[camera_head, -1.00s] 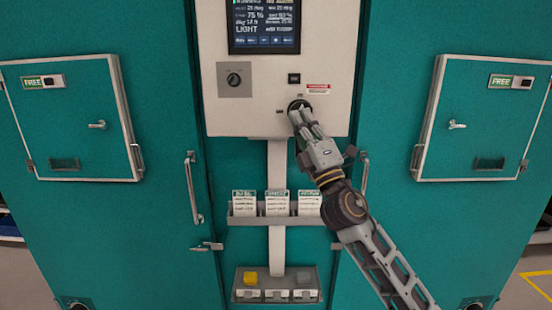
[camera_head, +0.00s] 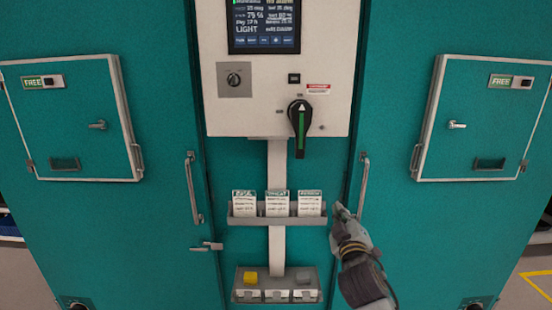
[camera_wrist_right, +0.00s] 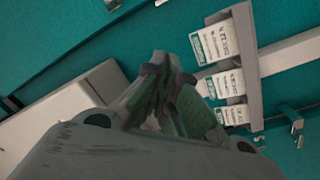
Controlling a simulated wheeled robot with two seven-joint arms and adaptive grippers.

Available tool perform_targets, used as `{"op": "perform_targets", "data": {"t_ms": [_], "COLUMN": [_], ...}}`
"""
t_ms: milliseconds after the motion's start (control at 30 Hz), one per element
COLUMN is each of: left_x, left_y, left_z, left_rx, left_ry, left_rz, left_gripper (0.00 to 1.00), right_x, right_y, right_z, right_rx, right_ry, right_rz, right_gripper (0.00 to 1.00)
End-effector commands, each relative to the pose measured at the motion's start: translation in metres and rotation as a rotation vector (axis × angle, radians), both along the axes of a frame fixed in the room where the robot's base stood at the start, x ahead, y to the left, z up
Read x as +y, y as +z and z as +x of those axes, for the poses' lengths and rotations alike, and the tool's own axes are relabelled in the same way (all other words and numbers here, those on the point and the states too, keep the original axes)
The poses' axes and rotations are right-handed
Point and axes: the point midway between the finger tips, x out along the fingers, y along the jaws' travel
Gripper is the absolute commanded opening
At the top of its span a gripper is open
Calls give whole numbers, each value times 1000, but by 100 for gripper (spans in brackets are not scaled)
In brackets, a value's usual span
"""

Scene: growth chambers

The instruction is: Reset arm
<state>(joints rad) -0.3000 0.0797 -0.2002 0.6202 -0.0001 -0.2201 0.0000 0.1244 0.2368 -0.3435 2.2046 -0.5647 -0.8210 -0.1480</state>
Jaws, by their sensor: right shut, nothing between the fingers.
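My right gripper (camera_head: 340,212) is in the head view, low and right of the card rack, with its fingers closed together and empty. In the right wrist view its fingers (camera_wrist_right: 165,85) point away from the camera and meet at the tips. It is apart from the black rotary handle (camera_head: 300,122) on the white control panel (camera_head: 265,110). That handle hangs vertically, with a green stripe and a white arrow pointing up. My left gripper does not show.
A card rack (camera_head: 277,220) holds three cards left of my right gripper. Vertical door handles (camera_head: 193,188) (camera_head: 363,187) stick out on both sides. Chamber doors (camera_head: 70,120) marked FREE are shut.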

Motion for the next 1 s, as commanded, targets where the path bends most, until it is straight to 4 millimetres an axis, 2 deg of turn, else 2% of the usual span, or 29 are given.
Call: {"op": "perform_targets", "data": {"t_ms": [33,100,267,467,700,1000], "left_x": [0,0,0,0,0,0], "left_y": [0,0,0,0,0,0], "left_z": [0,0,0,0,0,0], "left_rx": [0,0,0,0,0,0], "left_ry": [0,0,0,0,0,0], "left_rz": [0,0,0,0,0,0], "left_gripper": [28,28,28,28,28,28], "right_x": [-4,-10,-21,-32,-39,-41], "right_y": [-18,-40,-91,-150,-213,-275], "right_z": [-6,-14,-36,-73,-129,-211], "right_rx": [49,114,263,450,677,954], "right_ry": [-9,-24,-58,-104,-163,-238], "right_rz": [33,75,170,279,399,528], "right_gripper": [0,0,0,0,0,0]}}
